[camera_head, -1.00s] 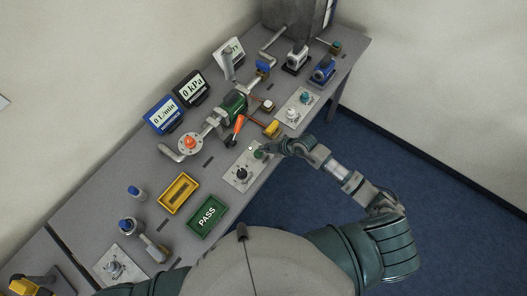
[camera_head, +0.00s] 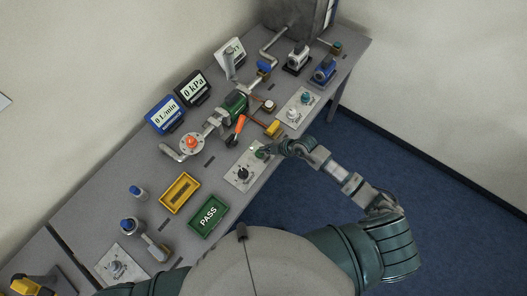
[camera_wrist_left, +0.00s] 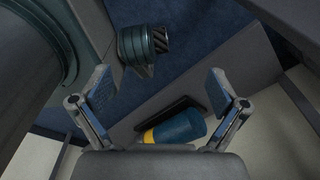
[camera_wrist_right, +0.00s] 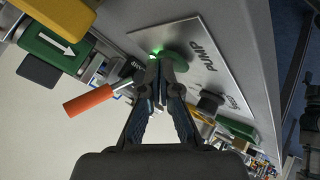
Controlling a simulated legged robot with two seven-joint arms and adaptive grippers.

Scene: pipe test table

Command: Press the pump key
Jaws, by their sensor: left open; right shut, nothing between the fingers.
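The pump key is a green round button (camera_wrist_right: 178,60) on a pale plate marked PUMP (camera_wrist_right: 205,50) in the right wrist view. In the head view the plate (camera_head: 236,180) lies at the table's front edge. My right gripper (camera_wrist_right: 162,66) is shut and empty, its fingertips at the key and covering part of it; I cannot tell how far the key is pressed. A green light glows beside the fingertips. In the head view the right gripper (camera_head: 268,151) is over the plate's far end. My left gripper (camera_wrist_left: 157,85) is open and empty, and shows only in the left wrist view.
An orange-handled lever (camera_head: 239,124) and a yellow-ended handle (camera_head: 273,128) are close to my right gripper. Displays read 0 kPa (camera_head: 192,88) and 0 L/min (camera_head: 165,115). A green PASS tray (camera_head: 208,216) and a yellow tray (camera_head: 180,192) lie to the left.

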